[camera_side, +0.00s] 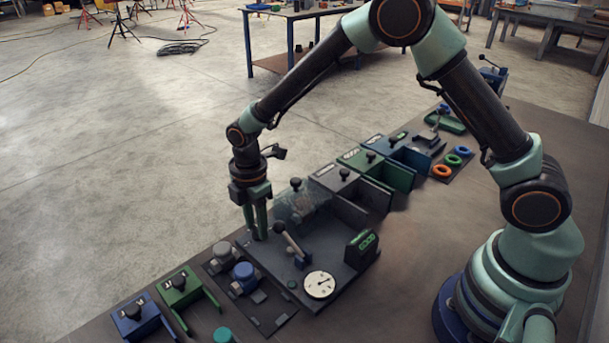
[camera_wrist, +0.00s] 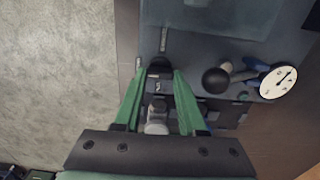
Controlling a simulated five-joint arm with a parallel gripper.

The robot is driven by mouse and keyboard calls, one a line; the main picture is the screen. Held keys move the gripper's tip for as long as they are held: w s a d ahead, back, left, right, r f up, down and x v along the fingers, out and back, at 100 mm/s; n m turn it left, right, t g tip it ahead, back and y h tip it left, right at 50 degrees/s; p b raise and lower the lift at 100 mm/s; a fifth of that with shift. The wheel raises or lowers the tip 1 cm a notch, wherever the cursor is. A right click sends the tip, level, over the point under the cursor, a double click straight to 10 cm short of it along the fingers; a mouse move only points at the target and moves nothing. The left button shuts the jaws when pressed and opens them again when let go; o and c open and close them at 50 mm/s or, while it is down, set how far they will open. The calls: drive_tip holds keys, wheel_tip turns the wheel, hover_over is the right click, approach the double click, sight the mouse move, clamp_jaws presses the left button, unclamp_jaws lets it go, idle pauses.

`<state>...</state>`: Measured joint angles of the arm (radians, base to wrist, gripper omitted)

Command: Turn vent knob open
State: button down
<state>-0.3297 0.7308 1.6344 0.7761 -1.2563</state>
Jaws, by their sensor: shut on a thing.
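The dark vent knob (camera_wrist: 159,66) sits between my gripper's fingertips in the wrist view, near the edge of a dark panel plate (camera_side: 338,262). My gripper (camera_side: 260,233) points straight down at the panel's left back corner in the side view, with its two green fingers closed around the knob. The fingers mostly hide the knob in the side view. In the wrist view my gripper (camera_wrist: 159,74) has one finger on each side of the knob. The knob's turn angle is hard to read.
A ball-topped lever (camera_side: 289,240), a white dial gauge (camera_side: 319,285), and a green-lit display box (camera_side: 362,245) stand right of my gripper. A clear cover (camera_side: 300,203) is behind.

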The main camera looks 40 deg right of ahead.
drive_tip(key=shift+c, duration=2.4)
unclamp_jaws()
